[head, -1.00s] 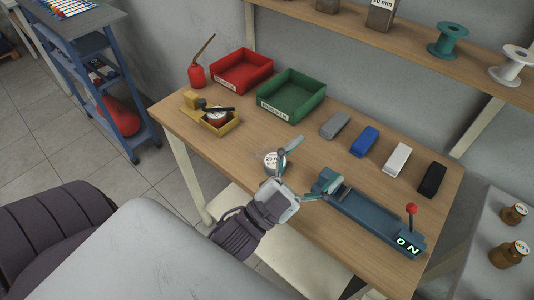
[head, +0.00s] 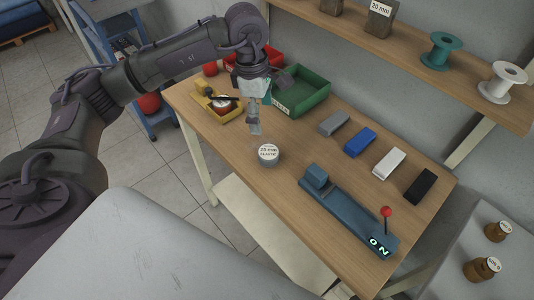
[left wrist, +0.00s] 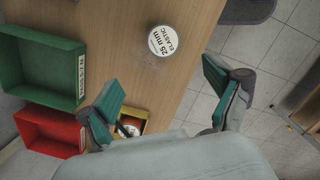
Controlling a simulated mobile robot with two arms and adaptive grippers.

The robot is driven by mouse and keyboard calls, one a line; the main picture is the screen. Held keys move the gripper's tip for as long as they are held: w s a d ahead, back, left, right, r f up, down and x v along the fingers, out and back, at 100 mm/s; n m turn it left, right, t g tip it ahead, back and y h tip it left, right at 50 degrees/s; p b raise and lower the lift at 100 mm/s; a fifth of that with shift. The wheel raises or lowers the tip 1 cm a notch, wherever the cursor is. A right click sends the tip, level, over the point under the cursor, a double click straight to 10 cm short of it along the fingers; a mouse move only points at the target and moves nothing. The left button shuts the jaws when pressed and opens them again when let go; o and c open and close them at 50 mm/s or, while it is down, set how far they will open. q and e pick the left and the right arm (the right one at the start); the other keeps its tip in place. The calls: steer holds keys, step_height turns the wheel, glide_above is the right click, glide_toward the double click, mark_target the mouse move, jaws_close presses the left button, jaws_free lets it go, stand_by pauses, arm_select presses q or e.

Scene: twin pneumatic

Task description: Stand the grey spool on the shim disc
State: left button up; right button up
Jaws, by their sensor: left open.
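A short grey cylinder with a white top label reading "25 mm elastic", which I take for the grey spool (head: 269,162), stands upright on the wooden table near its front edge. Its label also shows in the left wrist view (left wrist: 164,40). I cannot make out a separate shim disc; it may be hidden under the spool. My left gripper (head: 265,108) is open and empty above the table, behind the spool in the head view and apart from it. Its two teal-padded fingers are spread wide in the left wrist view (left wrist: 163,75). My right gripper is not in view.
A blue fixture (head: 345,215) with a red-knobbed lever and "ON" display lies right of the spool. Green (head: 310,105) and red (head: 268,56) bins and a yellow tray (head: 232,113) stand behind. Several small blocks line the back right. A shelf (head: 405,58) holds spools.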

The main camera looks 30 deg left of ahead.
arm_select(q)
steer(key=p, duration=0.2)
glide_above(269, 152)
steer(key=a, duration=0.1)
steer(key=f, duration=0.7)
steer(key=shift+w+a+f, duration=0.15)
steer(key=shift+w, duration=0.05)
steer(key=shift+f, duration=0.3)
steer(key=shift+s+d+f+p, duration=0.2)
steer(key=shift+f+p, duration=0.15)
steer(key=shift+f, duration=0.2)
steer(key=f, duration=0.1)
steer(key=f+p, duration=0.1)
steer(key=f, duration=0.1)
steer(key=shift+d+f, duration=0.3)
steer(key=shift+d, duration=0.05)
steer(key=shift+f, duration=0.35)
steer(key=shift+r, duration=0.1)
steer(key=c, duration=1.5)
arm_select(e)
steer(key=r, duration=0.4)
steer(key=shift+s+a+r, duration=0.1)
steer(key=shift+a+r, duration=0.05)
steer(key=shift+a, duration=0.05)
